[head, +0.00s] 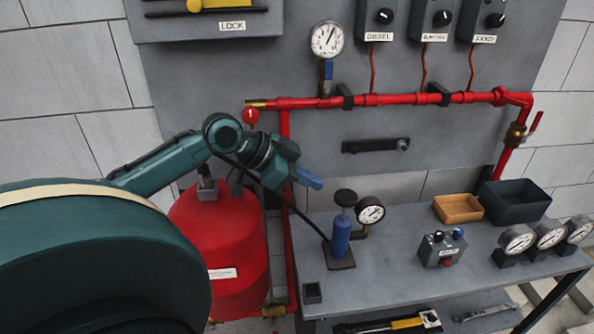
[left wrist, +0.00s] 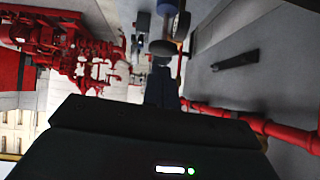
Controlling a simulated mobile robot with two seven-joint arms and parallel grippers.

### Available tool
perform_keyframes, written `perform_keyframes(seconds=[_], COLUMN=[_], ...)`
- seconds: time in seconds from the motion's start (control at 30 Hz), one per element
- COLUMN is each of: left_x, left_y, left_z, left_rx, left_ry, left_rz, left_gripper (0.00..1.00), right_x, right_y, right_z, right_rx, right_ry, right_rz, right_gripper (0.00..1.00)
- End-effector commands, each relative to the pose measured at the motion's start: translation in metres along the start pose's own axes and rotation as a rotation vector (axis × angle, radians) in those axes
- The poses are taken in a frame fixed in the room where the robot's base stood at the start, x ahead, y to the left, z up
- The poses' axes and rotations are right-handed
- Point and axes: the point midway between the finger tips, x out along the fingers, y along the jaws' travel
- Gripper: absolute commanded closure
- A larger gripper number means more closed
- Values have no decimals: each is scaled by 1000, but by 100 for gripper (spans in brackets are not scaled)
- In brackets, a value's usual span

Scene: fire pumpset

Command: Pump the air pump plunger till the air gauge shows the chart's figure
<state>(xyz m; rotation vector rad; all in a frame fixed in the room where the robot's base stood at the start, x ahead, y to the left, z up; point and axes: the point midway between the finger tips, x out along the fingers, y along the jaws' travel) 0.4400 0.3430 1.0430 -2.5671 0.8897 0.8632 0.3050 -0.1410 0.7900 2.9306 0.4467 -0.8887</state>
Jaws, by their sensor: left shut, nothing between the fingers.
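The air pump (head: 340,237) is a blue upright cylinder on a dark base plate on the grey bench. Its plunger has a round black knob (head: 345,197) on top, standing a little above the cylinder. The air gauge (head: 370,210), white-faced with a black rim, is beside the pump; its reading is too small to tell. My left gripper (head: 312,180) is shut and empty, up and to the left of the knob, apart from it. In the left wrist view my shut fingers (left wrist: 160,88) point toward a dark round knob (left wrist: 163,47). I cannot make out a chart.
A red tank (head: 225,250) stands left of the bench. A red pipe (head: 400,99) and another gauge (head: 327,40) are on the grey panel behind. A small switch box (head: 442,249), a wooden tray (head: 458,208), a dark bin (head: 514,203) and several gauges occupy the bench's right.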

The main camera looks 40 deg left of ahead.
Motion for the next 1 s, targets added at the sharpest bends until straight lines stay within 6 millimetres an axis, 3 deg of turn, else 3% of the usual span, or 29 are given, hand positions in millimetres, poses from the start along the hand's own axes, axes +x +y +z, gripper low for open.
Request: perform_keyframes(seconds=[0.3, 1.0], left_x=[-29, -32], left_y=[0, 0], left_z=[-1, -1], left_rx=[2, 2], left_ry=[0, 2], left_rz=[0, -1], left_gripper=[100, 100], right_x=[0, 0], right_y=[-1, -2], right_z=[0, -1], right_rx=[0, 0], right_ry=[3, 4], right_rz=[-3, -4], right_gripper=[56, 56])
